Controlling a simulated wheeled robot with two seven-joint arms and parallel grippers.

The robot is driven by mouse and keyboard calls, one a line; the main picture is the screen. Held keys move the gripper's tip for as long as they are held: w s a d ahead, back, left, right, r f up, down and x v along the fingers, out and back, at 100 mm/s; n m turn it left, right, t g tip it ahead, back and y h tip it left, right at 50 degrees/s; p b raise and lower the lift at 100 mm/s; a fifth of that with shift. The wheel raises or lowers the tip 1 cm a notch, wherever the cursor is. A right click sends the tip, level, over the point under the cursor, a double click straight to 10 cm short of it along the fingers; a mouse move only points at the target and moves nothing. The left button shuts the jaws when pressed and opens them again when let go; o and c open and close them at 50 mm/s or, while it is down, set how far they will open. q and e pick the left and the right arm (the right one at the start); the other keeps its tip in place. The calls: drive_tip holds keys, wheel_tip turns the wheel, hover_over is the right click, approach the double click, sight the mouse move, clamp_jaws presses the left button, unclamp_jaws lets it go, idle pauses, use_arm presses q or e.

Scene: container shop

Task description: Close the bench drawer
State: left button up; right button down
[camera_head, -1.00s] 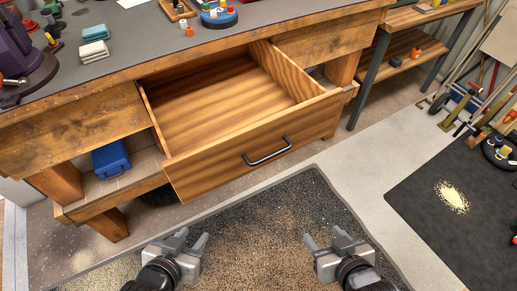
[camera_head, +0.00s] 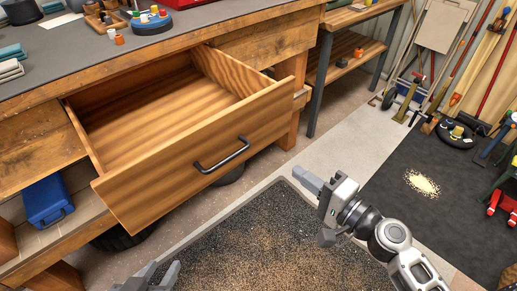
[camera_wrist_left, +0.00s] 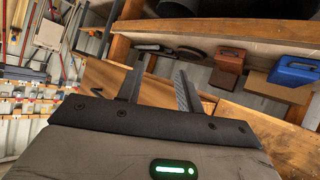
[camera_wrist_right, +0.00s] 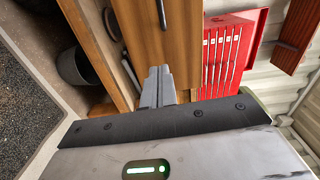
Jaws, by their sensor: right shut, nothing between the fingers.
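The bench drawer (camera_head: 165,178) is pulled out of the wooden workbench and is empty inside. Its front panel has a black bar handle (camera_head: 222,156). My right gripper (camera_head: 307,180) is shut and empty, to the right of the drawer front and apart from it in the head view. In the right wrist view its fingers (camera_wrist_right: 158,85) are together, below a wooden panel with a dark handle (camera_wrist_right: 162,14). My left gripper (camera_head: 158,275) is at the bottom edge of the head view, partly cut off. In the left wrist view its fingers (camera_wrist_left: 157,85) are apart with nothing held.
The bench top (camera_head: 95,40) carries cloths, a blue round holder (camera_head: 152,22) and small items. A blue box (camera_head: 47,200) sits on the lower shelf. A side shelf (camera_head: 345,55) stands to the right. Dark mats cover the floor before the drawer and at right.

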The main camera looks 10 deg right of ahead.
drive_tip(key=p, duration=0.3)
approach(250, 132)
drive_tip(key=x, duration=0.6)
drive_tip(key=shift+w+a+f, duration=0.1)
drive_tip(key=shift+w, duration=0.05)
drive_tip(key=shift+w+a, duration=0.1)
drive_tip(key=shift+w, duration=0.05)
use_arm(q)
drive_tip(key=shift+w+a+r, duration=0.1)
drive_tip(key=shift+a+r, duration=0.05)
drive_tip(key=shift+r, duration=0.5)
use_arm(e)
drive_tip(key=shift+w, duration=0.1)
